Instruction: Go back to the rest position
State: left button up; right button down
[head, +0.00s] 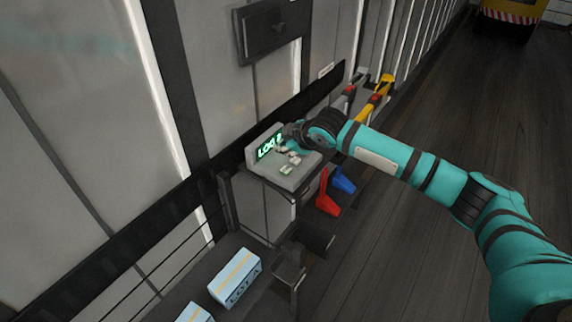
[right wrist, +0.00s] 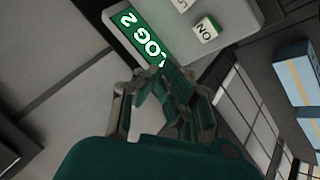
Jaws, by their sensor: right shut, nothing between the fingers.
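My right gripper (head: 283,141) is at the grey console (head: 258,169) on the wall, right by its green lit display (head: 268,146). A white button marked "ON" (right wrist: 207,29) shows beside the display, and pale buttons (head: 286,169) show on the console's top in the head view. My left gripper is not in view.
A light blue box marked "LOT A" (head: 235,277) lies at lower left. The floor (head: 440,120) at right is clear; a yellow vehicle (head: 511,16) stands far back.

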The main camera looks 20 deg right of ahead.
jog(key=shift+f, duration=0.1)
dwell(0.6)
jog(key=s+a+f+m+g+y, duration=0.1)
jog(key=s+a+f, duration=0.45)
jog(key=s, duration=0.45)
jog(key=s+a+f+m+g+y, duration=0.1)
jog(key=s+a+f, duration=0.45)
jog(key=s, duration=0.35)
jog(key=s+d+f+m+g+h, duration=0.15)
jog(key=s+d+m, duration=0.4)
jog(key=s, duration=0.65)
jog(key=s+d+f+m+g+h, duration=0.1)
jog(key=s+d+m+g+h, duration=0.2)
jog(key=s+d, duration=0.6)
jog(key=s+a+f+b, duration=0.1)
jog(key=s+f+b, duration=0.1)
jog(key=f, duration=1.3)
jog(key=s+a+f+b, duration=0.1)
jog(key=f+b, duration=0.2)
jog(key=f, duration=1.2)
jog(key=s+d+f+b, duration=0.1)
jog(key=s+f+b, duration=0.1)
jog(key=s+f, duration=0.6)
jog(key=s+d+f+g+b, duration=0.1)
jog(key=s+f, duration=0.8)
jog(key=f, duration=0.4)
jog(key=shift+s+d+f+b, duration=0.15)
jog(key=shift+d+f+b, duration=0.1)
jog(key=shift+d+b, duration=0.15)
